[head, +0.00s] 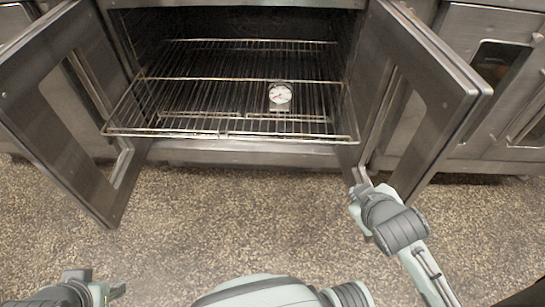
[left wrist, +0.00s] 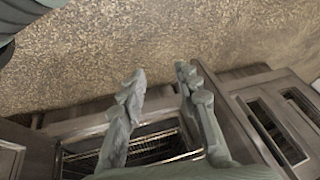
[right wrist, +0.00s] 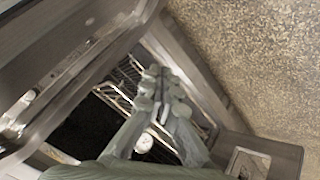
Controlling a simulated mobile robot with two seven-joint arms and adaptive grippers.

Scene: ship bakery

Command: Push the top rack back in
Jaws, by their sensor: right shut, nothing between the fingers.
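The top rack (head: 170,134) is a wire rack sticking out of the open oven (head: 230,152) in the head view, its front bar beyond the oven's front edge. A round white dial thermometer (head: 280,97) shows within the rack area; it also shows in the right wrist view (right wrist: 144,143). My right gripper (head: 358,188) is shut and empty, in front of the rack's right front corner and apart from it in the head view. My left gripper (head: 118,291) is low at the left, away from the rack. Its fingers are spread and empty in the left wrist view (left wrist: 160,72).
The left oven door (head: 55,100) and right oven door (head: 430,85) stand open on either side of the rack. Another steel oven (head: 500,80) stands at the right. The speckled floor (head: 230,220) in front is clear.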

